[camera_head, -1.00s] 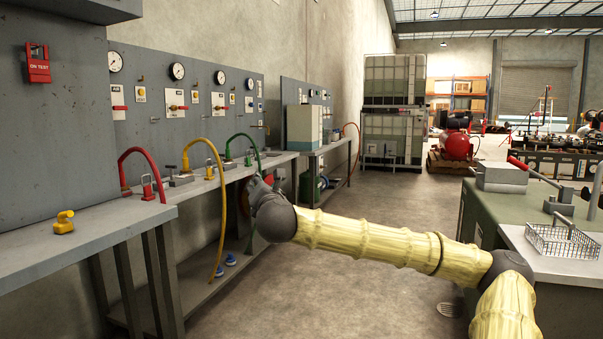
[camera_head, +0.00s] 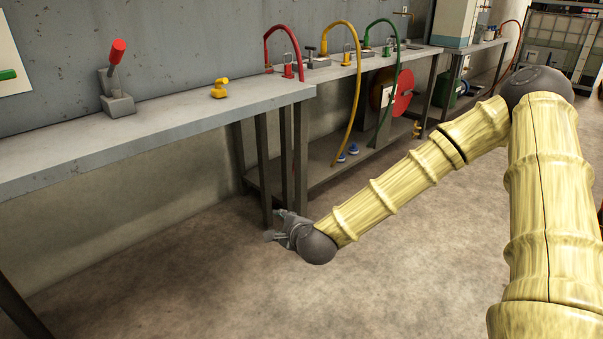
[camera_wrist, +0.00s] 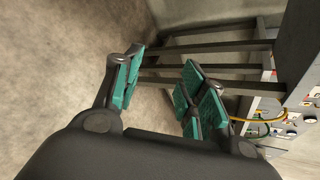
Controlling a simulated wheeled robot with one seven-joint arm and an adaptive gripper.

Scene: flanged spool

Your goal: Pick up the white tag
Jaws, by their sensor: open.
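I cannot make out a white tag in either view. My gripper (camera_head: 273,226) is open and empty, below bench height and in front of the dark bench legs. In the wrist view its teal-padded fingers (camera_wrist: 163,78) stand apart, with concrete floor and dark bench bars beyond them.
A grey workbench (camera_head: 150,128) runs along the wall, bearing a red-handled lever (camera_head: 118,62) and a yellow fitting (camera_head: 219,88). Red, yellow (camera_head: 357,75) and green hoses stand farther along. A red reel (camera_head: 402,94) sits below. The floor (camera_head: 215,275) before the bench is clear.

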